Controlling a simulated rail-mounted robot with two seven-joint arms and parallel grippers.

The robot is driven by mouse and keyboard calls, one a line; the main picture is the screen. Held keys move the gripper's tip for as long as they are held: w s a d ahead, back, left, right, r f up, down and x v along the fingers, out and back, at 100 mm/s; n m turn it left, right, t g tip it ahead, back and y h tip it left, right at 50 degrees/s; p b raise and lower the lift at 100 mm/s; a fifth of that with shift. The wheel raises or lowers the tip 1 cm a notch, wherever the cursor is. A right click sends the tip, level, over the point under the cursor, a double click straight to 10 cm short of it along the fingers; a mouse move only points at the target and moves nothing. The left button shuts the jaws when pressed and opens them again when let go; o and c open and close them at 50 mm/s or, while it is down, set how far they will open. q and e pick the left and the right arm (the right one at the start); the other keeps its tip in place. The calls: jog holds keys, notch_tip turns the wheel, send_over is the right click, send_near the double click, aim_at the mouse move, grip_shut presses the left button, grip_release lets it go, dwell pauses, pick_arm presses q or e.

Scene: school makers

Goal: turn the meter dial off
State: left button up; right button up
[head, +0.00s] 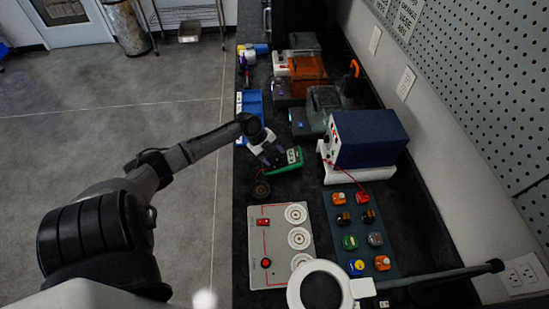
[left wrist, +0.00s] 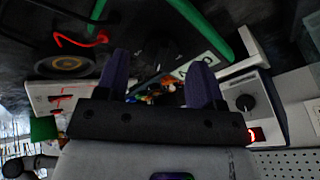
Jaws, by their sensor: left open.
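The green-edged meter (head: 291,161) lies on the dark bench, left of the blue power box. My left gripper (head: 272,158) is over the left part of the meter and covers it there, so I cannot make out its dial in the head view. In the left wrist view the open fingers (left wrist: 158,78) show with nothing seen between them. Parts of a green rim (left wrist: 203,28), seemingly the meter's, show beyond them at the top. I cannot tell whether the fingers touch the meter. My right gripper is not in view.
The blue box (head: 370,138) with a white front stands right of the meter; its black knob (left wrist: 245,102) shows in the wrist view. A grey panel (head: 257,222), a board of coloured buttons (head: 360,222) and a ring lamp (head: 345,290) lie nearer. Blue bins (head: 250,103) stand behind.

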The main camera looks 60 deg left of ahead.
pick_arm(q)
jog(key=shift+x, duration=0.75)
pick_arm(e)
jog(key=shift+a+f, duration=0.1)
pick_arm(q)
jog(key=shift+c, duration=0.2)
jog(key=c, duration=0.8)
jog(key=shift+c, duration=0.2)
